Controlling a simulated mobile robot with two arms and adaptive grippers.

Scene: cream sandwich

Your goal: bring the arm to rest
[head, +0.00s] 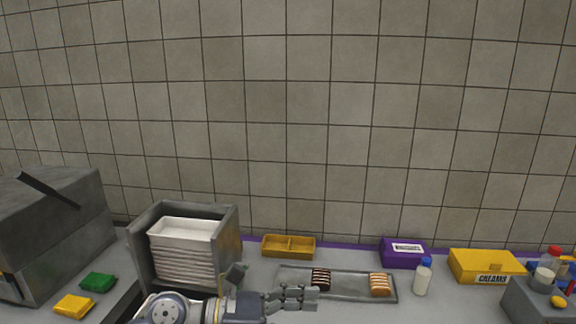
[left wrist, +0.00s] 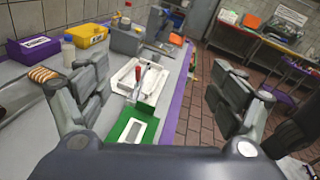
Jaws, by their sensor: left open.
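My left gripper (head: 285,296) is at the bottom middle of the head view, above the counter and just in front of the grey tray. In the left wrist view its two grey fingers (left wrist: 160,88) stand wide apart, with nothing between them. The grey tray (head: 350,287) holds dark brown striped pieces (head: 320,278) at its left and light orange-brown pieces (head: 380,284) at its right. The light pieces also show at the left edge of the left wrist view (left wrist: 42,75). My right gripper is in neither view.
A metal holder (head: 232,240) of stacked white trays (head: 182,229) stands at left. A yellow divided box (head: 289,246), purple box (head: 402,252), bottle (head: 423,276) and yellow box (head: 485,265) line the counter. The wrist view shows a white tray (left wrist: 152,96) and green box (left wrist: 128,128).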

